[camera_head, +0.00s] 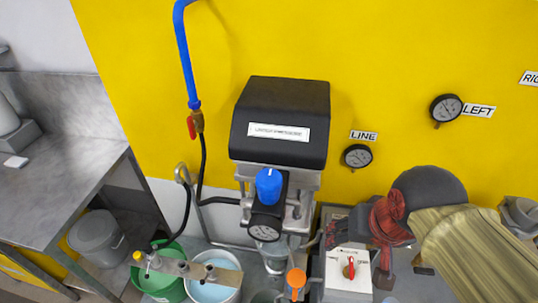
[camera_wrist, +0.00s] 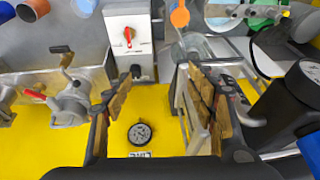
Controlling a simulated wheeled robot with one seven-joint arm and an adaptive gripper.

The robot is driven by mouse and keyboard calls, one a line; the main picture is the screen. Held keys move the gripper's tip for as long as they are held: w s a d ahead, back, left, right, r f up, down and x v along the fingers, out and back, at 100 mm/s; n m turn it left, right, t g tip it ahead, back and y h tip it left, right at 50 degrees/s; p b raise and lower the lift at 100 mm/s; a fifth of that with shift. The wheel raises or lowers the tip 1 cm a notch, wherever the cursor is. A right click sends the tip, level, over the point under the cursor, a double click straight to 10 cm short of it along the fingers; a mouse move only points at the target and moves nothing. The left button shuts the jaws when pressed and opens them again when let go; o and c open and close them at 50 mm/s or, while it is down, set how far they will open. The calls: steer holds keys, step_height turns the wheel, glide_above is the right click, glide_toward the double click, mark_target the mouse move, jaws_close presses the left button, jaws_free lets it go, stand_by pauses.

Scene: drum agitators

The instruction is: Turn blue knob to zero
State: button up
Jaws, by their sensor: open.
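The blue knob (camera_head: 269,186) stands upright on a black regulator in the head view, just above a round pressure gauge (camera_head: 265,227) with a white dial. In the wrist view, which is upside down, a part of the blue knob (camera_wrist: 312,150) shows at the lower right edge, outside the fingers. My gripper (camera_wrist: 160,98) is open and empty, its brown fingers wide apart. It is to the right of the knob in the head view, apart from it. My arm comes in from the right there.
The LINE gauge (camera_head: 357,156) and LEFT gauge (camera_head: 446,108) are on the yellow wall. A black-covered unit (camera_head: 278,105) is above the knob. A grey box with a red switch (camera_head: 349,269), an orange knob (camera_head: 296,279) and buckets (camera_head: 212,282) are below. A blue pipe (camera_head: 184,58) is upper left.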

steer(key=w+a+r+m+g+p, duration=0.1)
steer(key=w+a+r+p, duration=0.1)
steer(key=a+r+p, duration=0.5)
steer(key=w+a+r+g+p, duration=0.2)
steer(key=a+r+p, duration=0.1)
steer(key=r+p, duration=0.7)
step_height(320, 180, up, 2)
steer(key=g+p, duration=0.1)
steer(key=p, duration=0.4)
glide_above(269, 177)
steer(key=shift+w+r+m+h, duration=0.1)
steer(key=shift+r+m+h, duration=0.1)
steer(key=shift+m+h, duration=0.15)
steer(key=shift+a+f, duration=0.1)
steer(key=shift+f, duration=0.55)
step_height(269, 177, down, 7)
steer(key=shift+r, duration=0.2)
steer(key=c, duration=1.1)
